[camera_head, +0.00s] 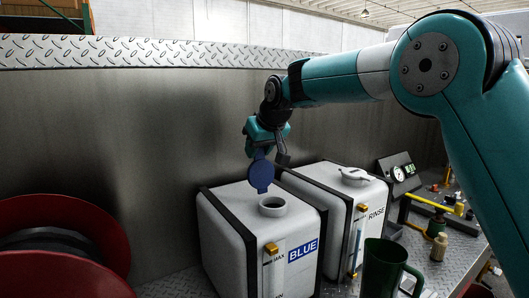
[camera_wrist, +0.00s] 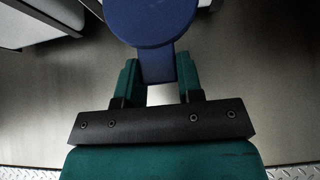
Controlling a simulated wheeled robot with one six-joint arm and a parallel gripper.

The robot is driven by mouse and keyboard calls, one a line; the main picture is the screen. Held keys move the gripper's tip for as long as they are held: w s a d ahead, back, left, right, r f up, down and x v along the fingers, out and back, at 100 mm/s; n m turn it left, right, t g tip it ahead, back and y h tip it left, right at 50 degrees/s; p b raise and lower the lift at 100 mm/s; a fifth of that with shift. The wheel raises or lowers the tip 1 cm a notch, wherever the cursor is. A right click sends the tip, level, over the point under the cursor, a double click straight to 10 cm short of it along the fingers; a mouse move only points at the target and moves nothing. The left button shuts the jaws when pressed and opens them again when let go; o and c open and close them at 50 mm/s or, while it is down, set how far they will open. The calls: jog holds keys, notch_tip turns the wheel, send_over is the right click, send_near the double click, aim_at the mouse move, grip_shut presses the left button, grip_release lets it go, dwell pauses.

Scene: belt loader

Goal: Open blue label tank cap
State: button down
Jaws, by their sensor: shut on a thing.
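The blue label tank (camera_head: 235,240) is a white tank with black straps and a label reading BLUE, at the lower middle of the head view. Its round filler neck (camera_head: 272,205) on top is uncovered, with a dark opening. My gripper (camera_head: 259,150) is above and slightly left of the neck. It is shut on the dark blue cap (camera_head: 261,175), which hangs steeply tilted above the neck. In the wrist view the cap (camera_wrist: 150,20) shows at the top, with its stem between the two green fingers.
The RINSE tank (camera_head: 340,210) with a white cap stands just right. A dark green jug (camera_head: 382,268) is in front. A red reel (camera_head: 65,245) is at lower left. Gauges and small tools lie at right. A metal wall (camera_head: 130,130) rises behind.

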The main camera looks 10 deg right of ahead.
jog(key=shift+r, duration=0.1)
jog(key=c, duration=0.8)
grip_release()
jog(key=shift+o, duration=0.2)
jog(key=b+v, duration=0.3)
jog(key=v, duration=1.4)
jog(key=shift+d, duration=0.25)
jog(key=shift+s+r, duration=0.1)
jog(key=shift+r, duration=0.05)
jog(key=s+a+f+n+g+y, duration=0.1)
jog(key=s+f+g, duration=0.2)
jog(key=s+f, duration=1)
jog(key=s+a+f+n+g, duration=0.1)
jog(key=s+f+n+g, duration=0.1)
jog(key=s+f, duration=1.1)
jog(key=s+g, duration=0.1)
jog(key=s, duration=0.6)
jog(key=shift+a+g+y, duration=0.15)
jog(key=shift+g+y, duration=0.25)
